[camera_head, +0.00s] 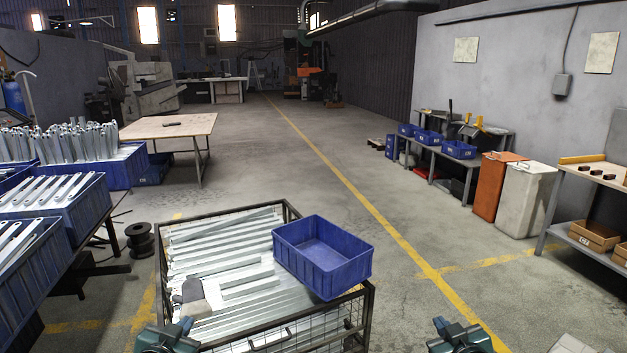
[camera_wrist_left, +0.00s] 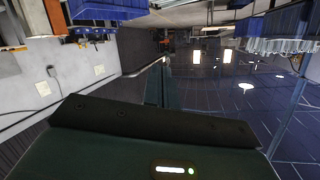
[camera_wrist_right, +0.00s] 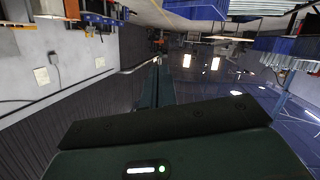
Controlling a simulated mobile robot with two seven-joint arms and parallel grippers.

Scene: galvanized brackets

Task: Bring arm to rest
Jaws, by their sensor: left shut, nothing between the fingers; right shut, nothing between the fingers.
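My left gripper (camera_head: 168,338) shows at the bottom edge of the head view, in front of the left end of a wire-mesh crate. My right gripper (camera_head: 460,338) shows at the bottom edge further right, over bare floor to the right of the crate. In the left wrist view the dark fingers (camera_wrist_left: 164,88) are together with nothing between them. In the right wrist view the fingers (camera_wrist_right: 158,88) are likewise together and empty. Most of both arms is out of view.
The mesh crate (camera_head: 368,310) holds galvanized brackets, with an empty blue bin (camera_head: 322,255) on its right part. Blue bins of brackets (camera_head: 85,205) stand on a table at left. A workbench (camera_head: 590,187) stands at right.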

